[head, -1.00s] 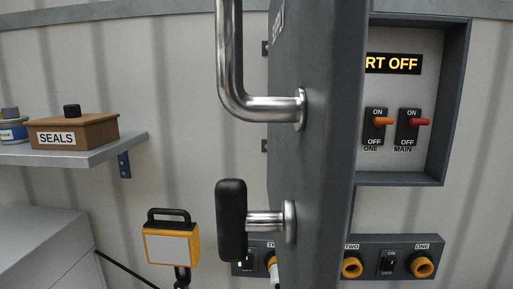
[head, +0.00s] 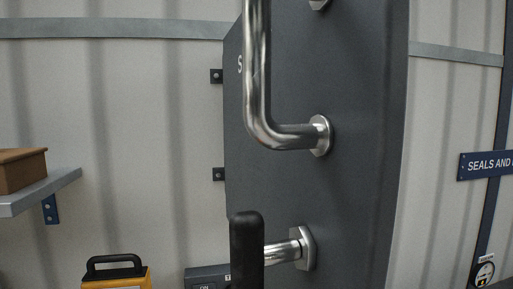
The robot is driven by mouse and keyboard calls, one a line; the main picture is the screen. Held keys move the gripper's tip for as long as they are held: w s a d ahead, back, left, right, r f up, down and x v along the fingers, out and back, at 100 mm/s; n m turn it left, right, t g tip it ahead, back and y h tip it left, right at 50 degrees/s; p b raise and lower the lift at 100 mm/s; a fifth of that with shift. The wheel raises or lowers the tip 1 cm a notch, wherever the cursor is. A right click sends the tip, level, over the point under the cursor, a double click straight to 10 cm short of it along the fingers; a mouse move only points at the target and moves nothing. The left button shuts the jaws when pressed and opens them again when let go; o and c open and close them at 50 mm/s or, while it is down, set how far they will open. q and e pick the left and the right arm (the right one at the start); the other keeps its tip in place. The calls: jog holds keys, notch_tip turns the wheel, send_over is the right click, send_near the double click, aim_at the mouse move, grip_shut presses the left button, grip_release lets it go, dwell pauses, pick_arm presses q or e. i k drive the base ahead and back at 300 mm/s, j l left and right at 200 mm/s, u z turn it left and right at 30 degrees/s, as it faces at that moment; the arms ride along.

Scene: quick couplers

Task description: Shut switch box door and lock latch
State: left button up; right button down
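The dark grey switch box door (head: 350,190) fills the middle of the head view. Its hinge side is at the left, by two small black hinge tabs (head: 217,76). Its right edge looks nearer to me, so it stands out from the wall. A steel bar handle (head: 256,75) is on its face. Below it is the latch, with a black upright grip (head: 247,250) on a steel stem (head: 283,252). The box's inside and switches are hidden. Neither gripper is in view.
At the left, a shelf (head: 45,190) holds a brown box (head: 22,168). Below stands a yellow lamp (head: 117,283) with a black handle. Part of a socket panel (head: 203,272) shows behind the latch. A blue sign (head: 487,165) is at the right.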

aim_at(315, 93)
jog(key=k+j+z, duration=0.1)
jog(key=j+z, duration=0.2)
jog(key=j, duration=0.15)
jog(key=k+j+z, duration=0.1)
jog(key=j+z, duration=0.15)
jog(key=j, duration=0.2)
jog(key=k+j+z, duration=0.15)
jog(key=j+z, duration=0.15)
jog(key=j, duration=0.1)
